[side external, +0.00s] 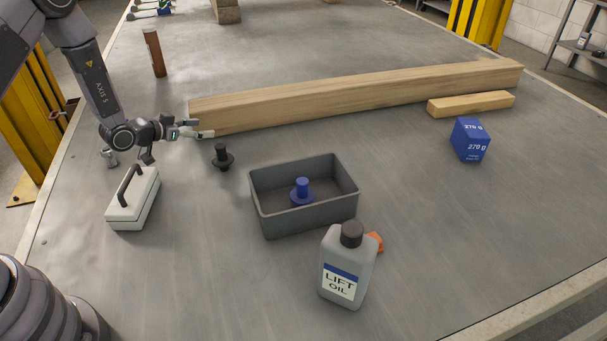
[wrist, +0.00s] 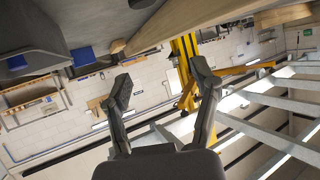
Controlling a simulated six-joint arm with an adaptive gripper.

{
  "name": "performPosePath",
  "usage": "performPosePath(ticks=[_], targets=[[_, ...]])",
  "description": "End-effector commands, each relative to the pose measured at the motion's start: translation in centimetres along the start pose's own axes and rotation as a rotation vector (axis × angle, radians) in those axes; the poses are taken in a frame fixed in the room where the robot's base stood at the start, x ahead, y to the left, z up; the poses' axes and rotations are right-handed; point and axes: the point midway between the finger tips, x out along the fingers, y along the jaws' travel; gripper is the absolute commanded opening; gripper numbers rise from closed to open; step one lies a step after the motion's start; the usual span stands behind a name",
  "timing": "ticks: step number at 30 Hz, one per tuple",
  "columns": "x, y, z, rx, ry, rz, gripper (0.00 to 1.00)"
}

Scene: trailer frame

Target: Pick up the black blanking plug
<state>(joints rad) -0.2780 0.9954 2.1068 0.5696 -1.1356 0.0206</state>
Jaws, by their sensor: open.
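The black blanking plug (side external: 222,157) stands upright on the grey bench in the side external view, left of a grey bin. It has a wide flange and a narrower knob on top. My gripper (side external: 180,146) is open and empty, up and left of the plug in the picture and apart from it. In the wrist view my gripper (wrist: 161,80) shows its two fingers spread with nothing between them. A dark shape cut by the top edge of the wrist view may be the plug; I cannot tell for sure.
A grey bin (side external: 275,221) holds a blue plug (side external: 302,190). A long wooden beam (side external: 350,96) lies behind the plug, near my gripper. A white handled block (side external: 132,209) sits left, an oil bottle (side external: 346,268) in front, a blue box (side external: 470,140) right. A rusty cylinder (side external: 154,53) stands behind.

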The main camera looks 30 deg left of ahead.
Motion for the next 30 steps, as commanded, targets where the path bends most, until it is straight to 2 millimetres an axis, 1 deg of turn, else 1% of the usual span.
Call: performPosePath(ticks=[9, 12, 16, 18, 24, 27, 30], targets=[[1.8, 0.3, 4.6, -0.007, 0.008, 0.006, 0.62], [2.2, 0.3, 5.5, -0.006, 0.009, 0.006, 0.62], [2.6, 0.4, 6.2, -0.005, 0.010, 0.006, 0.62], [2.9, 0.4, 7.1, -0.006, 0.008, 0.006, 0.62], [6.4, 0.5, 6.8, -0.003, 0.011, 0.007, 0.62], [7.5, 0.4, 6.8, -0.004, 0.010, 0.006, 0.62], [7.8, 0.5, 6.8, -0.004, 0.009, 0.006, 0.62]])
